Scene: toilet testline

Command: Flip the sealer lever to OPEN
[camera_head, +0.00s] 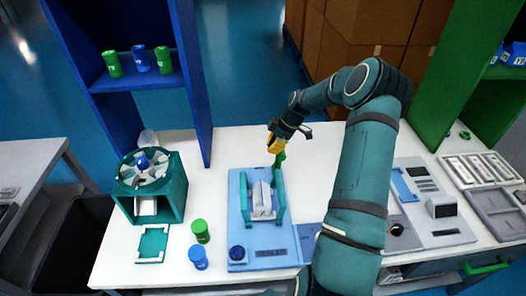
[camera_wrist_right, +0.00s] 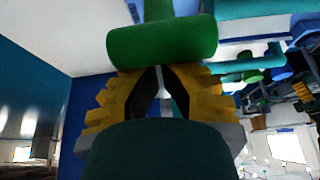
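The sealer is a light-blue base (camera_head: 238,210) with teal side rails and a grey-white block (camera_head: 262,200) between them. Its green lever handle (camera_head: 281,159) stands at the back end of the right rail. My right gripper (camera_head: 277,147), with yellow fingers, is right at this handle. In the right wrist view the green handle (camera_wrist_right: 162,42) lies crosswise in front of the yellow fingers (camera_wrist_right: 162,80). The fingers lean toward each other, but the handle hides their tips, so their grip on it is unclear. My left gripper is out of view.
A teal fan-like unit (camera_head: 150,185) stands left on the white table (camera_head: 215,150). A green can (camera_head: 200,231) and a blue can (camera_head: 198,257) stand left of the sealer. Grey panels (camera_head: 430,200) lie right of my arm. A blue shelf (camera_head: 190,80) rises behind.

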